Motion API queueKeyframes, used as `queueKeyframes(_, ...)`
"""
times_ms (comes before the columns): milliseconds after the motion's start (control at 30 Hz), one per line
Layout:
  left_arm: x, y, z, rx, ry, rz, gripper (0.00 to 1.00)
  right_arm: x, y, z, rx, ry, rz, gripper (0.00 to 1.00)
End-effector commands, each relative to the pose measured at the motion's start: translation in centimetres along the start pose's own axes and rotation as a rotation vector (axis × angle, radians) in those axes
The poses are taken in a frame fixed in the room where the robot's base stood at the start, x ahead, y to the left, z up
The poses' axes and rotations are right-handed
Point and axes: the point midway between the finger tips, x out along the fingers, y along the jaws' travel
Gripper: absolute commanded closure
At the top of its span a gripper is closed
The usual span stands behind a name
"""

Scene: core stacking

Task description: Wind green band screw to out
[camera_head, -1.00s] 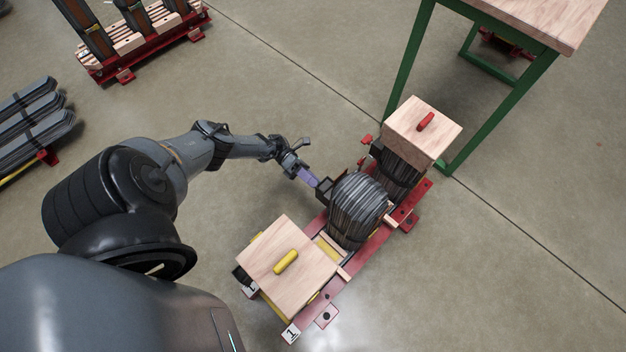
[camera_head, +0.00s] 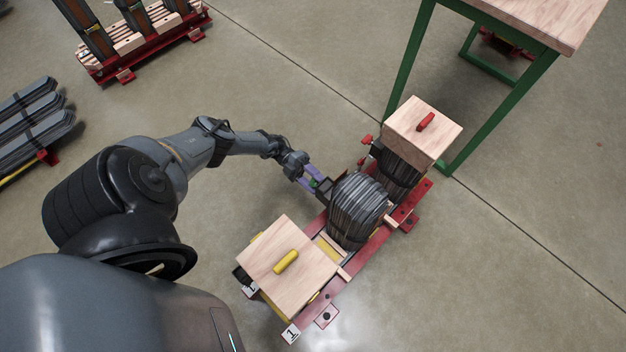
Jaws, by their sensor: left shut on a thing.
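My left gripper (camera_head: 311,179) reaches in from the left and is shut on the green band screw (camera_head: 315,184), of which only a small green spot shows between the purple-grey fingers. The screw is at the left side of the dark, ribbed middle core (camera_head: 357,210). That core stands on a red base frame (camera_head: 378,245), between two wooden-topped blocks. The fingers hide most of the screw, so its turned position cannot be told. My right gripper is not in view.
A wooden board with a yellow handle (camera_head: 262,258) covers the near block. A board with a red handle (camera_head: 445,133) covers the far one, beside red screws (camera_head: 366,139). A green-legged table (camera_head: 408,62) stands behind.

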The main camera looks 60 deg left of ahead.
Motion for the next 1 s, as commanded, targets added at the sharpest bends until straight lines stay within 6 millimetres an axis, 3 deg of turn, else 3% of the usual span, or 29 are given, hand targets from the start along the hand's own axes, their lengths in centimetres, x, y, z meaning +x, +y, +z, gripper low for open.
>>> queueKeyframes(1000,0.09,-0.10,-0.01,-0.963,0.003,-0.001,0.82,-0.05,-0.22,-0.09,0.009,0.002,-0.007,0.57)
